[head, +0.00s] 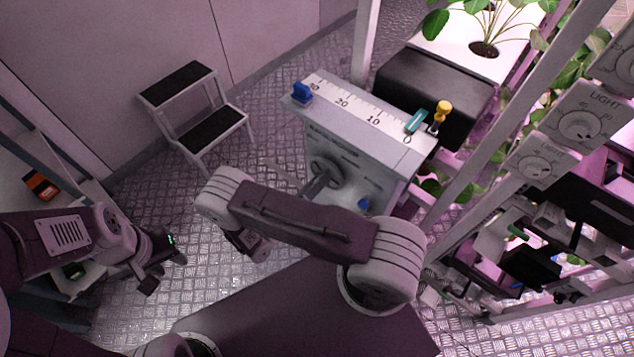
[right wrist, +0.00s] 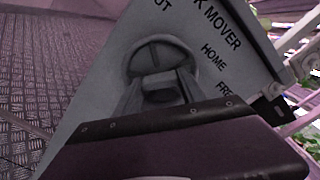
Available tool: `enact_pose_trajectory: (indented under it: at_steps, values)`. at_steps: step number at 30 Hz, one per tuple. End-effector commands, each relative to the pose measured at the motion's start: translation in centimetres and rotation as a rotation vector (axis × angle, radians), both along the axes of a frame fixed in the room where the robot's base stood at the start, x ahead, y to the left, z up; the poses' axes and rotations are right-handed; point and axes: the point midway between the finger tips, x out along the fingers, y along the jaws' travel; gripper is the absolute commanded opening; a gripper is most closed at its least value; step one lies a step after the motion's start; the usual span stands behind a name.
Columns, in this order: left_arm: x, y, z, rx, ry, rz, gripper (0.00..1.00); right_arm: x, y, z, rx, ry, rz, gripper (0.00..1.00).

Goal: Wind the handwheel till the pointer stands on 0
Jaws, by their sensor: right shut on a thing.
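The handwheel (head: 323,166) is on the front face of a grey cabinet (head: 388,187). My right gripper (head: 318,184) is shut on the handwheel, its arm partly covering the cabinet front. The right wrist view shows the round wheel rim (right wrist: 160,42), with the fingers (right wrist: 160,84) meeting at its lower part. A scale (head: 358,108) on the cabinet top reads 30, 20, 10 towards a 0 at the right. A blue block (head: 302,92) sits at the 30 end and a teal piece (head: 416,121) near the 0 end. I cannot tell which is the pointer. My left gripper (head: 163,272) is open and empty at lower left.
A step stool (head: 196,110) stands on the metal floor left of the cabinet. A yellow knob (head: 443,108) stands by the teal piece, with a black box (head: 432,85) behind. Plant racks and posts crowd the right side. A shelf unit (head: 50,150) is at the left.

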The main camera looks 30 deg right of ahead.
Motion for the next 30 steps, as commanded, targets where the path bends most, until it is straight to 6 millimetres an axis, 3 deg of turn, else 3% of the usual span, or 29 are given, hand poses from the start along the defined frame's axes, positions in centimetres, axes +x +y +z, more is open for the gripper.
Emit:
enact_pose_trajectory:
  at_steps: [18, 30]
  values:
    - [0.00, 0.00, -0.51, 0.000, 0.000, 0.000, 0.36, -0.01, 0.02, -0.10, 0.221, -0.526, 0.000, 0.07]
    - [0.00, 0.00, -0.69, 0.000, 0.000, 0.000, 0.36, 0.01, 0.02, -0.09, 0.327, -0.782, 0.000, 0.07]
